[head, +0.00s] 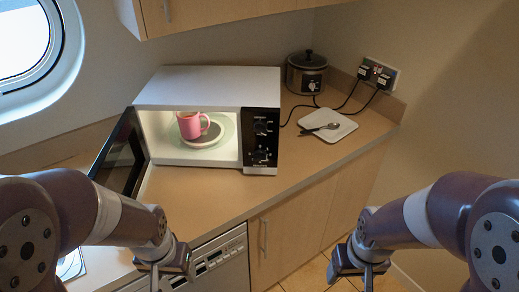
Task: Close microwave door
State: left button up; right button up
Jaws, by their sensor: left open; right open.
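The white microwave (207,88) stands on the wooden counter, its lit inside facing me. Its dark door (121,157) is swung wide open to the left, hinged at the left edge. A pink mug (188,126) sits inside on the round plate. The black control panel (261,138) is on the right of the opening. My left gripper (165,285) is open and empty, low in front of the counter and apart from the door. My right gripper (367,283) is open and empty, low at the right, well away from the microwave. Both fingertips are partly cut off by the lower edge.
A slow cooker (307,75) stands behind and right of the microwave, with cords running to a wall outlet (378,74). A white plate with a spoon (328,126) lies on the right. The counter before the microwave (200,190) is clear. A cabinet hangs above.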

aim_at(124, 165)
jog(key=k+j, duration=0.1)
jog(key=j, duration=0.3)
jog(key=k+j+z, duration=0.1)
jog(key=j, duration=0.25)
jog(key=k+j, duration=0.15)
jog(key=j, duration=0.25)
jog(key=k+j+z, duration=0.1)
jog(key=j, duration=0.25)
jog(key=k+j, duration=0.15)
jog(key=j, duration=0.2)
jog(key=k+j, duration=0.1)
jog(key=j, duration=0.3)
jog(key=k+j+z, duration=0.1)
jog(key=j, duration=0.25)
jog(key=i+u, duration=0.1)
jog(key=u, duration=0.3)
jog(key=i+l+u, duration=0.1)
jog(key=u, duration=0.35)
